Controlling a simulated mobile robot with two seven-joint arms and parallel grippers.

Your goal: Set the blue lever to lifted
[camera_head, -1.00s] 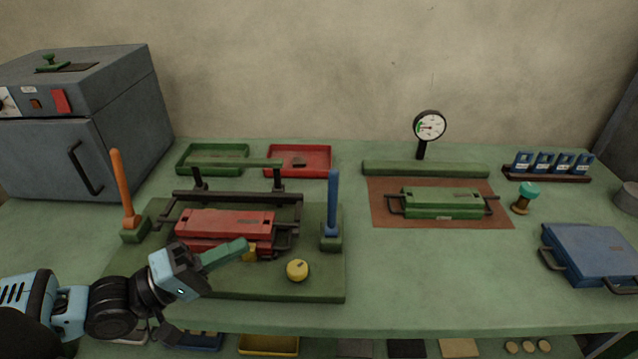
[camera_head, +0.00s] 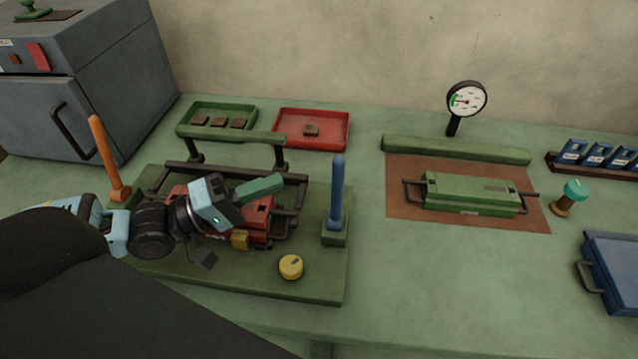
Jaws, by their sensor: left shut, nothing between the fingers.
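The blue lever (camera_head: 338,190) stands upright in a green block at the right edge of a green base plate (camera_head: 270,280). My left gripper (camera_head: 274,184) is over the red block (camera_head: 258,215) on that plate. Its green fingers are shut and empty. They point right toward the blue lever, with a clear gap between them and it. The gripper hides part of the red block. My right gripper is not in view.
An orange lever (camera_head: 105,155) leans at the plate's left side. A dark frame with a green bar (camera_head: 230,136) stands behind the red block. A yellow knob (camera_head: 291,266) sits in front of the blue lever. Open table lies right of the plate.

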